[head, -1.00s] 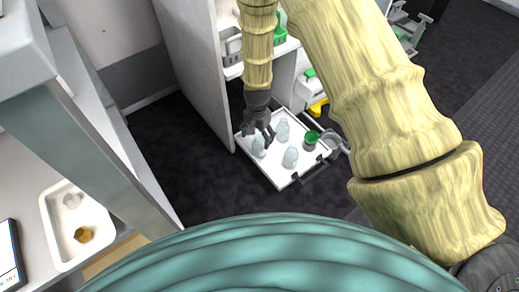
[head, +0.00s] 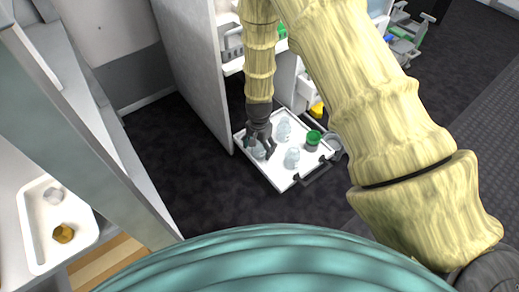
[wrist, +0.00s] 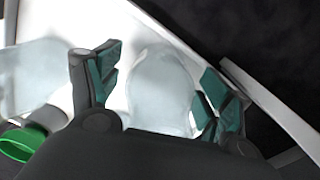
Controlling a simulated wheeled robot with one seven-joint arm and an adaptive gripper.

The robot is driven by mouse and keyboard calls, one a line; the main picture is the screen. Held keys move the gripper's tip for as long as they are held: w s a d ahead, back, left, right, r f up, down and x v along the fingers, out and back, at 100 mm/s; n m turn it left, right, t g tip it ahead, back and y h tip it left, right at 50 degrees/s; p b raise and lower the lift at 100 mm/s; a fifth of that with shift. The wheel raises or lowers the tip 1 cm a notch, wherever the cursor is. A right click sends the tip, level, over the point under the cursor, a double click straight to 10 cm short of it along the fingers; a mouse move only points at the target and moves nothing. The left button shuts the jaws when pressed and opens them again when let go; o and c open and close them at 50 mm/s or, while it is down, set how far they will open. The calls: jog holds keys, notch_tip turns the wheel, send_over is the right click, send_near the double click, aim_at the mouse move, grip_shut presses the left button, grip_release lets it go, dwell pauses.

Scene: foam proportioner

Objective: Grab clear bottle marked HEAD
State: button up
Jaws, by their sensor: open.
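Clear bottles stand in a white tray (head: 276,179). One clear bottle (head: 258,151) is at the tray's left side, partly hidden by my gripper (head: 261,144). In the wrist view this clear bottle (wrist: 160,90) lies between the two spread fingers of my gripper (wrist: 158,92), with small gaps seen on the sides. Another clear bottle (head: 284,131) stands behind, and one (head: 292,158) stands nearer the front. In the wrist view a clear bottle (wrist: 35,75) shows left of the left finger. No marking HEAD is readable on any bottle.
A green-capped container (head: 313,140) stands at the tray's right; its green lid (wrist: 22,143) shows in the wrist view. The tray's raised wall (wrist: 270,105) is close to the right finger. A white cabinet panel (head: 190,75) rises left of the tray. Another white tray (head: 40,250) sits far left.

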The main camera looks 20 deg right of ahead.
jog(key=c, duration=1.1)
jog(key=shift+r, duration=0.2)
jog(key=shift+c, duration=0.2)
